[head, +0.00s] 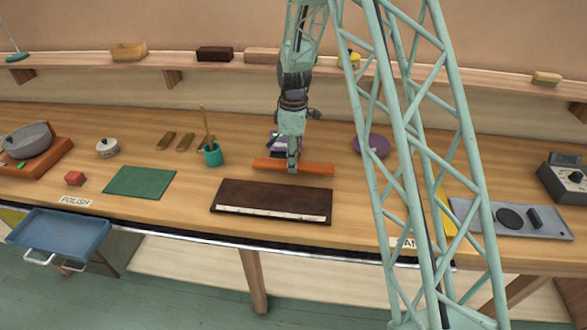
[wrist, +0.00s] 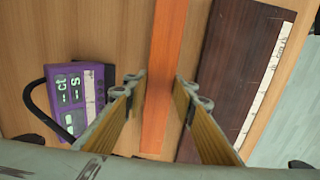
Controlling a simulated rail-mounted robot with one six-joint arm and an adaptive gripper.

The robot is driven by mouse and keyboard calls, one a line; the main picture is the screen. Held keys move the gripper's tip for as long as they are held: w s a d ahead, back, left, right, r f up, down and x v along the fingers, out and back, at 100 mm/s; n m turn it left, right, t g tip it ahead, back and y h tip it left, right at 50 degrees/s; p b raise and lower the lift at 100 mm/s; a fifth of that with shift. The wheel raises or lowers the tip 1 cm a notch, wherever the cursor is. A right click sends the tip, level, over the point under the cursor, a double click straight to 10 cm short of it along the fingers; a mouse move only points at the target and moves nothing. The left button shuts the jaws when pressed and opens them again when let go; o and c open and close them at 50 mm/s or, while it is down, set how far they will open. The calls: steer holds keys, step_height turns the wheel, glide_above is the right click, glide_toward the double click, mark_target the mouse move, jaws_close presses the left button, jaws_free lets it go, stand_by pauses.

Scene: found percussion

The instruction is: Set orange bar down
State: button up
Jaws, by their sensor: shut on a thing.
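The orange bar (head: 316,169) is long and lies level, left to right, behind the dark brown board (head: 270,199) in the head view. My gripper (head: 293,167) points down and is shut on the bar near its middle. In the wrist view the orange bar (wrist: 165,70) runs between the two fingers of my gripper (wrist: 161,82). The dark board (wrist: 225,70) lies to its right there, with a pale marked strip along its edge. I cannot tell whether the bar touches the bench or hangs just above it.
A purple meter (wrist: 82,95) with a dark cable sits left of the bar in the wrist view. A green cup (head: 212,155) with sticks and a green mat (head: 140,182) stand to the left on the wooden bench. A purple round thing (head: 372,146) is to the right.

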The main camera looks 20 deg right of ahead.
steer(key=shift+s+f, duration=0.1)
steer(key=shift+f, duration=1.4)
steer(key=shift+f, duration=0.2)
steer(key=o, duration=0.9)
steer(key=shift+r, duration=0.1)
step_height(320, 180, up, 11)
steer(key=shift+r, duration=0.55)
steer(key=shift+r, duration=0.1)
